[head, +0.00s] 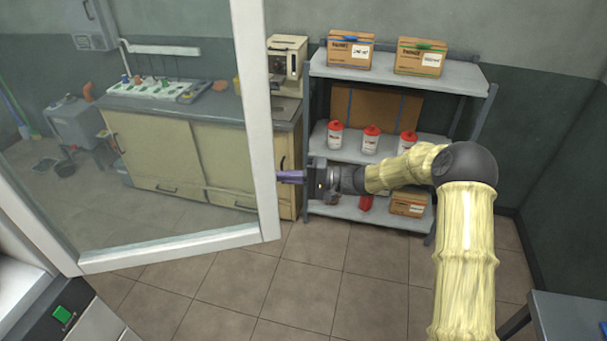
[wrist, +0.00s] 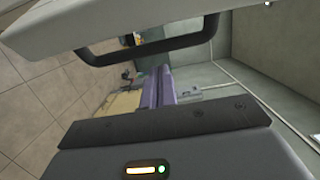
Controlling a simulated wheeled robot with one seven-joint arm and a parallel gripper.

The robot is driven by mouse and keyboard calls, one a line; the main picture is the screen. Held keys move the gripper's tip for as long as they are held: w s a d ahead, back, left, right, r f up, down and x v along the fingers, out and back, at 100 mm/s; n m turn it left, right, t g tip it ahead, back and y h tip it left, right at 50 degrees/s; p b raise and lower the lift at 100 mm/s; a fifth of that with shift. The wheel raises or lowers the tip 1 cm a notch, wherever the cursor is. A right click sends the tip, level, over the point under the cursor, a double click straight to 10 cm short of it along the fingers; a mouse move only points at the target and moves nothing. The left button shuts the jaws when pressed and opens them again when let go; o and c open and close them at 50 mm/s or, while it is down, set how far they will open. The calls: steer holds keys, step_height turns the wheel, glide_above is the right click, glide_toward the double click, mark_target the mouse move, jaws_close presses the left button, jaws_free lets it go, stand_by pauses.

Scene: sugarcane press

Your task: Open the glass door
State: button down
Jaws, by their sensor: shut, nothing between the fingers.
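The glass door (head: 258,120) has a white frame and a clear pane, and fills the left of the head view. Its right upright stands in front of the cabinets. My gripper (head: 290,177) is at the right edge of this upright, with its purple fingers shut and empty, pointing left. In the wrist view, a pale frame edge (wrist: 100,22) crosses the top and bears a dark loop handle (wrist: 150,50). My gripper's purple fingers (wrist: 158,88) show just below the handle in the picture. I cannot tell whether they touch the door or handle.
A grey metal shelf (head: 395,70) with boxes and red-lidded jars stands behind my arm. Beige cabinets (head: 180,160) are seen through the glass. A panel with a green button (head: 62,314) is at lower left. A table corner (head: 570,318) is at lower right. The tiled floor between is clear.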

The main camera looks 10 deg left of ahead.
steer(key=s+p, duration=0.1)
steer(key=s, duration=0.2)
steer(key=shift+s+a+p, duration=0.15)
steer(key=shift+s+p, duration=0.25)
